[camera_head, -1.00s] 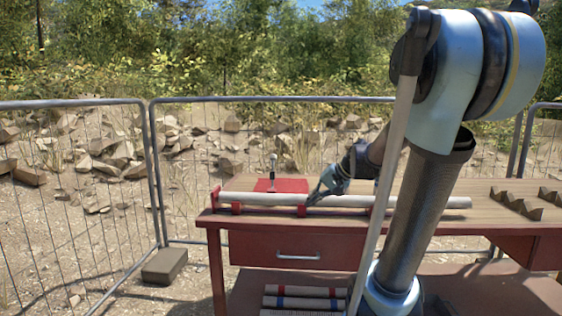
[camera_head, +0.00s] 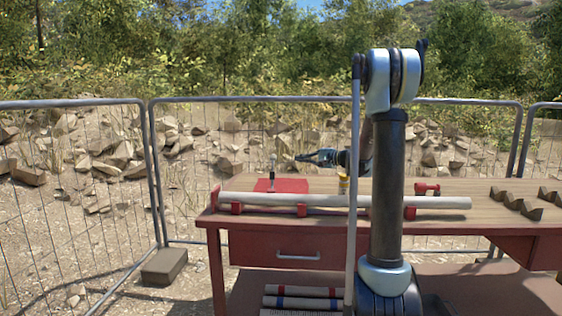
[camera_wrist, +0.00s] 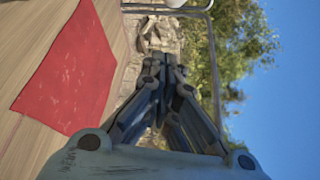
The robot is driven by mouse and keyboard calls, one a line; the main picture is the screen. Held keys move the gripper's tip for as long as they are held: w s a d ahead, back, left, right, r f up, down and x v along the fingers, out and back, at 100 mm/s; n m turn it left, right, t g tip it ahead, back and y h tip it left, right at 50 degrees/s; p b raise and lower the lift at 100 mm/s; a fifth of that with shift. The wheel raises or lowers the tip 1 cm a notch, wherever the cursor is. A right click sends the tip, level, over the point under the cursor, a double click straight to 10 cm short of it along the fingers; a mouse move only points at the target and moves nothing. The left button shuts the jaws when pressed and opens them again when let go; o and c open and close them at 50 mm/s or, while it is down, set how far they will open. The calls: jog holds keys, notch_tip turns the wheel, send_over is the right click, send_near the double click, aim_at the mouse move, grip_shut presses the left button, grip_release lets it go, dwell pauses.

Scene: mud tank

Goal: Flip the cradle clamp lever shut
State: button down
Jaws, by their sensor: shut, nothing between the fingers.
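A long pale pipe (camera_head: 270,199) lies along the front of the workbench in red cradle supports (camera_head: 301,209). A small upright grey handle with a dark lower part (camera_head: 273,170) stands at the red mat (camera_head: 295,186); I cannot tell for certain whether it is the clamp lever. My gripper (camera_head: 299,157) is shut and empty, raised above the bench, pointing left. The wrist view shows its closed fingers (camera_wrist: 156,84) beside the red mat (camera_wrist: 75,75).
A red piece (camera_head: 427,188) and brown notched blocks (camera_head: 515,203) sit on the right of the bench (camera_head: 460,187). Wire fence panels (camera_head: 200,200) stand behind and left, with rocks beyond. A drawer (camera_head: 297,250) is under the bench top.

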jog(key=shift+w, duration=0.25)
jog(key=a, duration=0.9)
jog(key=shift+w+a, duration=0.15)
jog(key=shift+w, duration=0.25)
dwell(0.4)
